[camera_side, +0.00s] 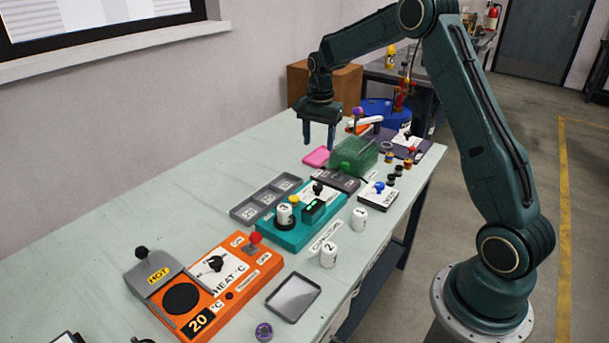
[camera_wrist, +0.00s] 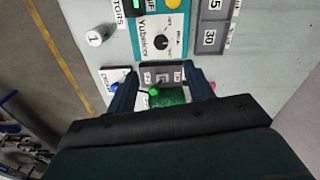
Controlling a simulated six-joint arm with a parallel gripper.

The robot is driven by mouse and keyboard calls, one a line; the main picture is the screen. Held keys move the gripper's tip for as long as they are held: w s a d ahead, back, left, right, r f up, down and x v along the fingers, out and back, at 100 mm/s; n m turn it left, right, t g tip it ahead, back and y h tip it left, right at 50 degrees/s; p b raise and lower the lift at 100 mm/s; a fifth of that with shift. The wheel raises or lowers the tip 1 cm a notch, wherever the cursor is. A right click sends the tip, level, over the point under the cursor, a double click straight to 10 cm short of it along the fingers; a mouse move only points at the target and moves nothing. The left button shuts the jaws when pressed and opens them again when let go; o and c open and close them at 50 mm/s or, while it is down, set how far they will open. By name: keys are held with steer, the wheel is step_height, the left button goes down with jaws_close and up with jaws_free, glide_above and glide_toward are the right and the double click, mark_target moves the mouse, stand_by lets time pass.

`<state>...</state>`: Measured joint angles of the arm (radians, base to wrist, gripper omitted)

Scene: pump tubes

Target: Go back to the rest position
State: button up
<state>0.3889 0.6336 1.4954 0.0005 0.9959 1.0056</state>
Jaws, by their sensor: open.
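My gripper (camera_side: 320,130) is open and empty. It hangs above the far part of the table (camera_side: 180,190), pointing down, clear of the things below it. In the wrist view my gripper (camera_wrist: 162,95) shows its two fingers spread apart, with a green box (camera_wrist: 170,97) with a green knob below and partly hidden by my gripper's body. In the side view the see-through green box (camera_side: 352,155) stands to the right of and below the fingers. A pink block (camera_side: 316,157) lies just below them.
A teal station (camera_side: 300,225) with a white cylinder on it, a grey tray (camera_side: 265,200) and an orange heater (camera_side: 225,270) line the table. White cylinders numbered 1 (camera_side: 359,220) and 2 (camera_side: 328,256) stand near the front edge. A dark flat tray (camera_side: 293,297) lies nearby.

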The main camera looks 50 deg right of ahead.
steer(key=s+a+r+n+t, duration=0.3)
steer(key=s+a+r+n, duration=0.5)
steer(key=s+a+r, duration=0.6)
steer(key=s+a+n+t, duration=0.1)
steer(key=s+a+n, duration=0.2)
steer(key=s, duration=0.5)
steer(key=s+a+n+t, duration=0.1)
steer(key=s+a+n, duration=0.2)
steer(key=s+n, duration=0.2)
steer(key=s, duration=0.3)
steer(key=shift+s+r, duration=0.35)
steer(key=shift+s, duration=0.05)
